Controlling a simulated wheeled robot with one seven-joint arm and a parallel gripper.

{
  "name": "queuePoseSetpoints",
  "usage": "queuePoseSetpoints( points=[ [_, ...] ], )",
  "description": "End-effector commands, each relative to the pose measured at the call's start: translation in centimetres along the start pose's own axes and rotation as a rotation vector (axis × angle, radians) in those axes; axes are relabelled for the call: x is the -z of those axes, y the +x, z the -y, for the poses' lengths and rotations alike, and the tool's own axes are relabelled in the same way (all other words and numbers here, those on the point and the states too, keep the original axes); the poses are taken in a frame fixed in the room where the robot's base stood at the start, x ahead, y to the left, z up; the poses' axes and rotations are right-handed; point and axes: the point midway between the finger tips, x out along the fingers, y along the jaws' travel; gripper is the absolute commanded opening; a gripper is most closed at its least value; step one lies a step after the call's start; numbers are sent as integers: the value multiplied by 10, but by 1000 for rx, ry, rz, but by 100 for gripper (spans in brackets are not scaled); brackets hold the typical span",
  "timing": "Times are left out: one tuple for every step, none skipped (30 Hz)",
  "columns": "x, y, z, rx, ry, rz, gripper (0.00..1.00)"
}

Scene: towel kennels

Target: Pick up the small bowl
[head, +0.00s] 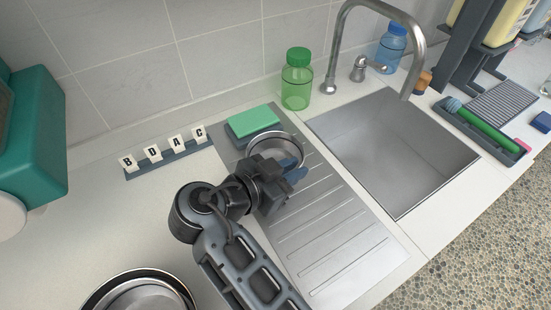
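A small round metal bowl (285,140) sits at the upper end of the ribbed steel drainboard (335,245), beside the sink. My gripper (292,170) is over the bowl's near right side and hides much of it. Its two blue-grey fingertips show close together at the bowl; I cannot tell whether they are apart or shut on the rim. A larger metal bowl or dish (140,293), cut off by the bottom edge, stands on the counter at the lower left.
A green sponge (253,121) in a holder lies just behind the bowl. A green bottle (297,80) stands by the wall. The sink (395,145) with its tall tap (338,50) is at right. A letter rack (168,158) stands left. The counter at left centre is clear.

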Motion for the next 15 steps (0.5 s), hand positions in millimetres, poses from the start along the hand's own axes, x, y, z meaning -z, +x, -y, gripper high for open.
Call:
queuePoseSetpoints(
  points=[
    [0,0,0,0,0,0,13],
    [0,0,0,0,0,0,10],
    [0,0,0,0,0,0,6],
    [0,0,0,0,0,0,4],
    [0,0,0,0,0,0,1],
    [0,0,0,0,0,0,0],
    [0,0,0,0,0,0,0],
    [0,0,0,0,0,0,0],
    [0,0,0,0,0,0,0],
    [0,0,0,0,0,0,0],
    [0,0,0,0,0,0,0],
    [0,0,0,0,0,0,0],
    [0,0,0,1,0,0,0],
    [0,0,0,1,0,0,0],
    [0,0,0,1,0,0,0]
  ],
)
